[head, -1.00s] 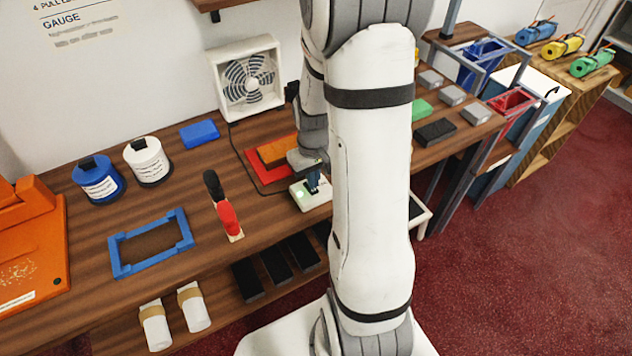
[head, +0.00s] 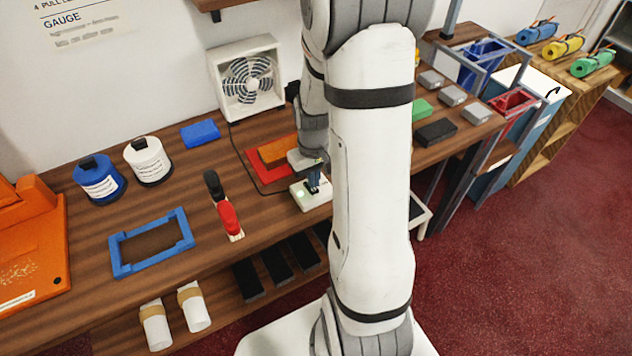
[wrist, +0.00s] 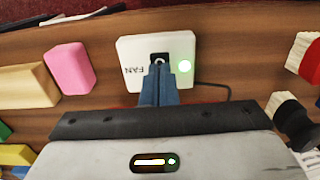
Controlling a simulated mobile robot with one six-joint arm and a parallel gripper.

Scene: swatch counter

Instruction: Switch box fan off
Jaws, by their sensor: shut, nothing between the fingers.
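The white box fan (head: 247,79) stands at the back of the counter against the wall. Its cord runs down to a white switch box (head: 308,196) near the front edge. In the wrist view the switch box (wrist: 128,48) is marked FAN, with a dark rocker (wrist: 160,58) in its middle and a lit green lamp (wrist: 185,66) beside it. My gripper (head: 313,182) is shut and empty, pointing down at the switch box. In the wrist view its blue fingertips (wrist: 158,70) are at the rocker's edge and partly hide it; I cannot tell whether they touch it.
A red tray (head: 262,172) with an orange block (head: 277,151) lies behind the switch box. In the wrist view a pink block (wrist: 69,68) lies near the switch box. A blue frame (head: 150,243) lies farther left.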

